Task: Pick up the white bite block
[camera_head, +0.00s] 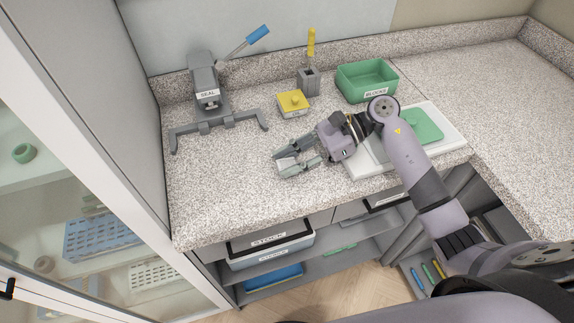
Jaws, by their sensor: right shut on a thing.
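The white bite block (287,163) is between the fingers of my right gripper (293,161). My right gripper is shut on it, over the speckled counter (215,190) left of the white tray. The fingers hide part of the block, and I cannot tell whether it touches the counter. My left gripper is not in view.
A white tray (450,125) with a green piece (424,127) lies partly under my right arm. Behind stand a green bin labelled BLOCKS (362,92), a yellow block (291,110), a grey holder (308,84) and a grey sealer (205,90). The front-left counter is clear.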

